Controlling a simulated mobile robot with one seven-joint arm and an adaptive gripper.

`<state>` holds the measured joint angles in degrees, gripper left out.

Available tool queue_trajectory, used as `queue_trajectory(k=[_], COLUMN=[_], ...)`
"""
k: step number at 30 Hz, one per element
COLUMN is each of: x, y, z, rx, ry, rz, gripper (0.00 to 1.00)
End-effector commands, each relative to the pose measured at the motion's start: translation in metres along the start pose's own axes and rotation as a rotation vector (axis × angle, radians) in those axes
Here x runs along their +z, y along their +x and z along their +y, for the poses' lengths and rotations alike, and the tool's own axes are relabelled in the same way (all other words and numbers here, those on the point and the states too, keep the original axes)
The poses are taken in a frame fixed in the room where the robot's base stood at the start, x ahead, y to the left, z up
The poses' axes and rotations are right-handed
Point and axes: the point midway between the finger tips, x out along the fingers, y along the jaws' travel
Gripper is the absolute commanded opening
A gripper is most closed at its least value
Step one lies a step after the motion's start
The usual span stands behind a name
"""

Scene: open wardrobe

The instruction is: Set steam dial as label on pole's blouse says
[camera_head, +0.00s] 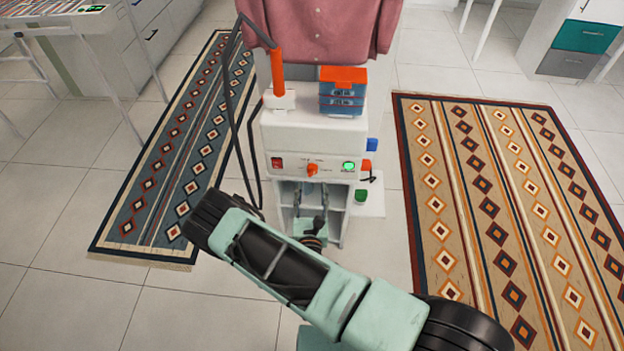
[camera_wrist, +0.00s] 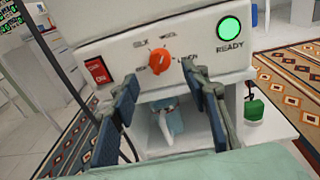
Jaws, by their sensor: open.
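The orange steam dial (camera_wrist: 160,62) sits on the white front panel of the steamer, with SILK, WOOL and LINEN printed around it and another small word at its left. It also shows in the head view (camera_head: 312,169). I cannot tell for sure where its pointer stands. My gripper (camera_wrist: 162,78) is open and empty, its two dark fingers below and either side of the dial, apart from it. It also shows in the head view (camera_head: 311,203) low before the panel. The pink blouse (camera_head: 322,28) hangs above the steamer; no label is readable on it.
A red switch (camera_wrist: 98,71) is left of the dial and a lit green READY lamp (camera_wrist: 229,29) right of it. A black hose (camera_head: 229,100) runs down the steamer's left side. Patterned rugs (camera_head: 520,200) lie on both sides, with tiled floor between.

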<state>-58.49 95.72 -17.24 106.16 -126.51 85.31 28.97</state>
Motion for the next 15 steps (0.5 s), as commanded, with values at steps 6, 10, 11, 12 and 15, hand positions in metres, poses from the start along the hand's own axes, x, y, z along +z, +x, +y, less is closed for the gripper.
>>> queue_trajectory(k=[6, 10, 11, 12, 15], x=[0.000, 0.000, 0.000, 0.000, 0.001], y=[-0.041, -0.053, -0.055, -0.056, -0.058], z=[0.001, 0.000, 0.000, 0.000, 0.000], rx=[0.001, 0.000, 0.000, 0.000, 0.000], ry=[0.001, 0.000, 0.001, 0.001, 0.001], rz=[0.000, 0.000, -0.001, -0.001, -0.002], gripper=[0.42, 0.42, 0.42, 0.42, 0.42])
